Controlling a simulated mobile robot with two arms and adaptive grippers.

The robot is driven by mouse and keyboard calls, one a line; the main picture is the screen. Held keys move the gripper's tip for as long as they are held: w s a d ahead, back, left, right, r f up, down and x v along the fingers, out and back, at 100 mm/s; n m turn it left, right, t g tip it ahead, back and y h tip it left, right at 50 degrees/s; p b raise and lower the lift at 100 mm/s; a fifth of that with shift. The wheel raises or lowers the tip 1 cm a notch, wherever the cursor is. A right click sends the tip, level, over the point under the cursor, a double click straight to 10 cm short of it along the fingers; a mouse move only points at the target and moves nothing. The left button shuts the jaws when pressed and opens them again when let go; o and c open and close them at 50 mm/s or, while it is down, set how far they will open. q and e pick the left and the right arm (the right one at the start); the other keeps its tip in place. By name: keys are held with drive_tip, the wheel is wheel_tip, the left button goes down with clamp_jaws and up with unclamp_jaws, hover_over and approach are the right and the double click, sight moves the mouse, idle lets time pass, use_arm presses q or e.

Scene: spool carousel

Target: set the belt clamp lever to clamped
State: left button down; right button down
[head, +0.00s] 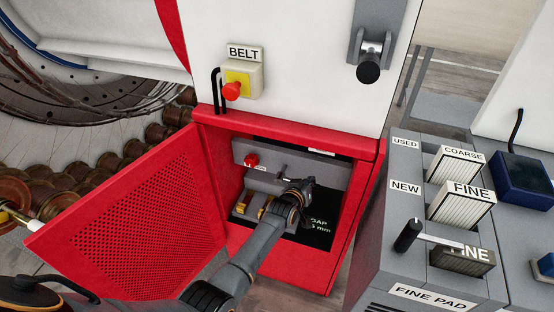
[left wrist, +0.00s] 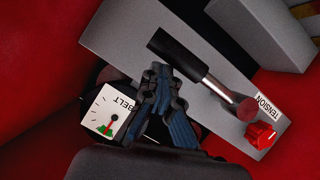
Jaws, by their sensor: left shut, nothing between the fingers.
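A lever with a black grip (left wrist: 178,53) and a silver shaft is mounted on a grey panel (left wrist: 118,38) inside the red cabinet. In the left wrist view its grip points to the upper left, and its pivot is at the lower right by the TENSION label (left wrist: 268,105). I take it to be the clamp lever; no clamp marking is readable. My left gripper (head: 298,190) reaches into the open cabinet. Its fingers (left wrist: 158,76) are shut and empty, close beside the grip; I cannot tell whether they touch it. My right gripper is not in view.
A red knob (left wrist: 262,135) sits by the lever's pivot. A white BELT card (left wrist: 108,116) is left of my fingers. The perforated red door (head: 135,205) stands open to the left. A grey pad rack (head: 390,220) stands right of the cabinet.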

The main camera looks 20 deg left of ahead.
use_arm(q)
drive_tip(key=shift+s+f, duration=0.2)
drive_tip(key=shift+f, duration=0.15)
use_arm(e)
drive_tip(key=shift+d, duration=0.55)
